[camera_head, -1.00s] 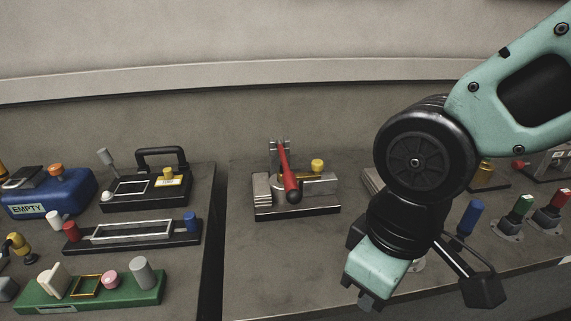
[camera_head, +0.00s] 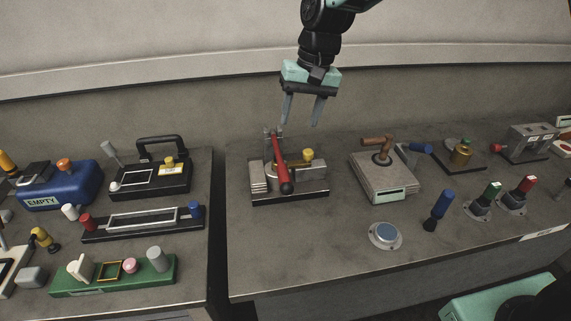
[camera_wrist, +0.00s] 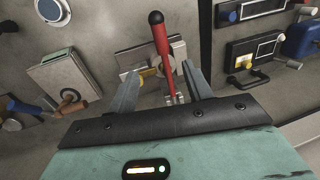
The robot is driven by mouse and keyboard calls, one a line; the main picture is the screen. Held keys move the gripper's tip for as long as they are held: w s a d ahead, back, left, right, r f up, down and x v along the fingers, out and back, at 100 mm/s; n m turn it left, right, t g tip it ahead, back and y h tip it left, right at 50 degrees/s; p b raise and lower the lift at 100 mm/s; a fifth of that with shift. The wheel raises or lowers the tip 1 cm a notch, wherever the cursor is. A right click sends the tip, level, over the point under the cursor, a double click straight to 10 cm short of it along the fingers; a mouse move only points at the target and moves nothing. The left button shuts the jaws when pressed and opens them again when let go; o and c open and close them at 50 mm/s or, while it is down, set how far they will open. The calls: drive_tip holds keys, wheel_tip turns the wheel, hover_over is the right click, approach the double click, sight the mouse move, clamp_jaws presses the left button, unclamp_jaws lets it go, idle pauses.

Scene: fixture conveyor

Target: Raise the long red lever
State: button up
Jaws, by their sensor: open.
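The long red lever (camera_head: 281,165) with a black knob stands on a metal fixture with a black base (camera_head: 291,197). In the head view it slopes from a bracket at the back down toward the front, with its knob at the near end. My gripper (camera_head: 301,123) is open and empty, above and slightly behind the lever's bracket, fingers pointing down. In the wrist view the lever (camera_wrist: 161,52) shows between the two spread fingers, with its black knob at the top. The fingers appear apart from it.
A yellow knob (camera_head: 307,154) sits on the fixture, right of the lever. A grey box with a brown handle (camera_head: 377,141) stands further right, with a round blue button (camera_head: 385,235) in front. A black-handled fixture (camera_head: 161,146) is to the left, across a gap.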

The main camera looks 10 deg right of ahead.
sight(285, 173)
drive_tip(key=a+f+p, duration=0.1)
drive_tip(key=f, duration=0.4)
drive_tip(key=a+f+p, duration=0.1)
drive_tip(key=f+p, duration=0.1)
drive_tip(key=f, duration=0.4)
drive_tip(key=a+f+p, duration=0.1)
drive_tip(key=f, duration=0.5)
drive_tip(key=shift+a+p, duration=0.2)
drive_tip(key=shift+p, duration=0.2)
drive_tip(key=shift+r, duration=0.1)
